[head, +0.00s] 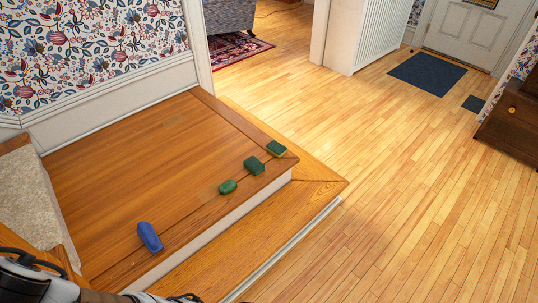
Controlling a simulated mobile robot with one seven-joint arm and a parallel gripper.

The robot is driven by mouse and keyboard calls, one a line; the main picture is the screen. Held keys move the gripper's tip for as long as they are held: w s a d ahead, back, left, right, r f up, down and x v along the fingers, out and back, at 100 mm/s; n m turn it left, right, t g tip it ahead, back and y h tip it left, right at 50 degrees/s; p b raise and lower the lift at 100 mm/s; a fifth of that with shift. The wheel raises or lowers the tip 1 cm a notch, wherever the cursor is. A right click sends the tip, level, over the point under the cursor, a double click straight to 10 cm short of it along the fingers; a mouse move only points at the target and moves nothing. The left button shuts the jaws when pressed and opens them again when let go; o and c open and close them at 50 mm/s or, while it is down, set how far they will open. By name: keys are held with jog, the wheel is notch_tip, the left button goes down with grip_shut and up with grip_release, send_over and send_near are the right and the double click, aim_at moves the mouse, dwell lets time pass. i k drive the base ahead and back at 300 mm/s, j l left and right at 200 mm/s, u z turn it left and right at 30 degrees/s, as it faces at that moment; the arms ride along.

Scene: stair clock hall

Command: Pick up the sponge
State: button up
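Two small block sponges lie near the right corner of the raised wooden landing (110,160). The nearer sponge (254,165) is dark green on top, and the farther sponge (276,149) is dark green with a yellowish lower edge. They lie apart, close to the landing's front edge. My arm shows only at the bottom left, well short of both sponges. A dark part at its end on the bottom edge may belong to my gripper. No fingertips show, so whether it is open or holding anything is hidden.
A green rounded object (228,187) and a blue block-like object (150,237) lie along the same landing edge. A lower wooden step (250,235) runs below it. Papered wall stands behind. Floor at right is clear up to a dark mat (427,72) and brown cabinet (513,122).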

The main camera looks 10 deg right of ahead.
aim_at(277, 149)
jog(key=i+l+u, duration=0.1)
jog(key=i+l, duration=0.15)
jog(key=l, duration=0.15)
jog(key=i+l, duration=0.2)
jog(key=l, duration=0.2)
jog(key=i+l+u, duration=0.15)
jog(key=l, duration=0.25)
jog(key=i+l, duration=0.3)
jog(key=l, duration=0.15)
jog(key=i+l+u, duration=0.15)
jog(key=l, duration=0.3)
jog(key=i+l, duration=0.25)
jog(key=l, duration=0.2)
jog(key=i+l+u, duration=0.15)
jog(key=l, duration=0.3)
jog(key=i+l, duration=0.15)
jog(key=l, duration=0.35)
jog(key=i+u, duration=0.05)
